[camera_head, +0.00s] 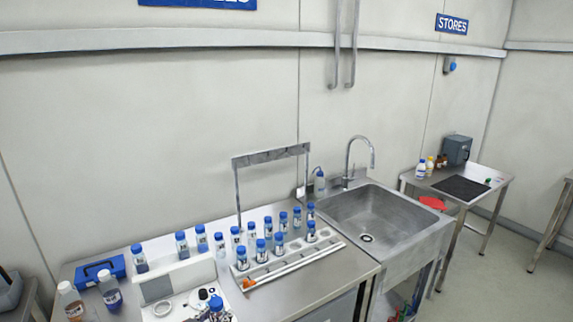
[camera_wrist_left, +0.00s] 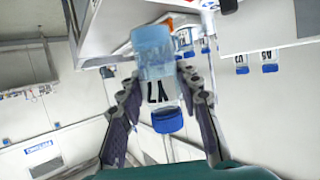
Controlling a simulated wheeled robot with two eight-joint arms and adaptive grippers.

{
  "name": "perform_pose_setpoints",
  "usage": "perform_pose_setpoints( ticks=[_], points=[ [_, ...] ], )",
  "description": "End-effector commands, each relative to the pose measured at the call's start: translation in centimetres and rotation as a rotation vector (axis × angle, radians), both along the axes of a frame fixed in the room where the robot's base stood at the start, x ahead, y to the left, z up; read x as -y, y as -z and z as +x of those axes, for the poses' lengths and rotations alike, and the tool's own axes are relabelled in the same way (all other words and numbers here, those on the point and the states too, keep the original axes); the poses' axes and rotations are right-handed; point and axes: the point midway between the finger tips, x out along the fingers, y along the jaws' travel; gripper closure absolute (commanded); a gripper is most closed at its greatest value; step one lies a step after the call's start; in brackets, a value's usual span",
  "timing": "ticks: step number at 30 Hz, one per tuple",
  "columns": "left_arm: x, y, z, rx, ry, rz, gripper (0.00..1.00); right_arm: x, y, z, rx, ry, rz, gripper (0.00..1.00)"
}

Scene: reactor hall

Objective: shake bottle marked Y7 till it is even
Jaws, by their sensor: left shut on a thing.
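The bottle marked Y7 (camera_wrist_left: 157,90) is between the two fingers of my left gripper (camera_wrist_left: 158,84) in the left wrist view. It has a blue cap (camera_wrist_left: 167,120) and a white label with dark letters, upside down in that picture. The end away from the cap looks pale blue, and the part nearer the cap looks clearer. In the head view its blue cap (camera_head: 216,303) shows at the bottom edge, with my left gripper (camera_head: 207,300) around it, over the bench front. The gripper hides much of the bottle there. My right gripper is not in view.
A rack (camera_head: 290,262) with several blue-capped bottles stands on the steel bench. More bottles, a blue box (camera_head: 101,271) and a white-grey device (camera_head: 176,279) are close to my left gripper. A sink (camera_head: 375,222) is to the right, then a side table (camera_head: 492,176).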

Motion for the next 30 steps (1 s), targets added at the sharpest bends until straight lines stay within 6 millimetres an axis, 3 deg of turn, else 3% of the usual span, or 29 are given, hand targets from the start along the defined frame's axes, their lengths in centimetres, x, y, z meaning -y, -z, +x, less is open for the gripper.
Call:
perform_pose_setpoints(
  ticks=[6, 9, 14, 22, 26, 30],
  points=[
    [0.0, -3.7, 0.0, 0.000, 0.001, 0.000, 0.95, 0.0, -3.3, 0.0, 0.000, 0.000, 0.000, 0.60],
    [0.0, -4.4, 0.0, 0.000, 0.001, 0.000, 0.95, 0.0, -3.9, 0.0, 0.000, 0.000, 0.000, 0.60],
    [0.0, -3.1, 0.0, 0.000, 0.000, 0.000, 0.95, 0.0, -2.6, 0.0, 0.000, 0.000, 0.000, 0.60],
    [0.0, 0.7, 0.0, 0.000, 0.000, -0.001, 0.95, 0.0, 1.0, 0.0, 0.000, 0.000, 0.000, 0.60],
    [0.0, -0.1, 0.0, 0.000, 0.000, -0.001, 0.95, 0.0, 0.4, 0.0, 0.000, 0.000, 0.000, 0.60],
    [0.0, -2.1, 0.0, 0.000, 0.000, -0.001, 0.95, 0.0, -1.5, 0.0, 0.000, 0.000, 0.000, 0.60]
  ],
)
